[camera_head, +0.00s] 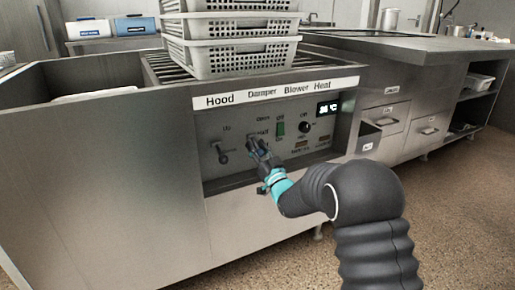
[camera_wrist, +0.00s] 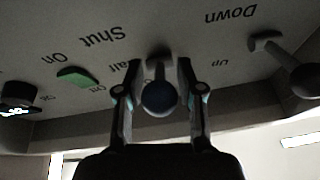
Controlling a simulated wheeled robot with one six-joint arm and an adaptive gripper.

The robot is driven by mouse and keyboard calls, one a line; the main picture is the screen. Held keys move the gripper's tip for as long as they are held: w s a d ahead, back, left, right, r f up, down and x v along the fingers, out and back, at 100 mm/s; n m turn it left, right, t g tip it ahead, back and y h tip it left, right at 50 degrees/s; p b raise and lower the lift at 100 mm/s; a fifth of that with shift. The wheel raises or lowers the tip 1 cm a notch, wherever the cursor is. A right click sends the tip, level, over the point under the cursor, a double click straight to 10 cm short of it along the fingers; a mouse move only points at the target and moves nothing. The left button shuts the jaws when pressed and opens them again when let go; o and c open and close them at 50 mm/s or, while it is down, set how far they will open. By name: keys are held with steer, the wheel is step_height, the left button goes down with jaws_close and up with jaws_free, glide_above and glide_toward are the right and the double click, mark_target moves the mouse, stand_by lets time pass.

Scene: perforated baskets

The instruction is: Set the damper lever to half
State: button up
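The damper lever (camera_wrist: 160,98) shows in the wrist view as a dark round knob on a short stem. It sits between the two fingers of my gripper (camera_wrist: 160,95), with a small gap on each side. The gripper is open around the knob. The wrist view is upside down, with "Shut" readable and the half label partly covered beside the lever. In the head view my gripper (camera_head: 257,150) is at the panel below the "Damper" label (camera_head: 262,92) and hides the lever.
The hood lever (camera_head: 220,153) is left of my gripper. The green blower switch (camera_head: 281,129) and the heat knob (camera_head: 304,127) are to its right, close by. Stacked perforated baskets (camera_head: 235,56) stand on top of the unit.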

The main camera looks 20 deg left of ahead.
jaws_close()
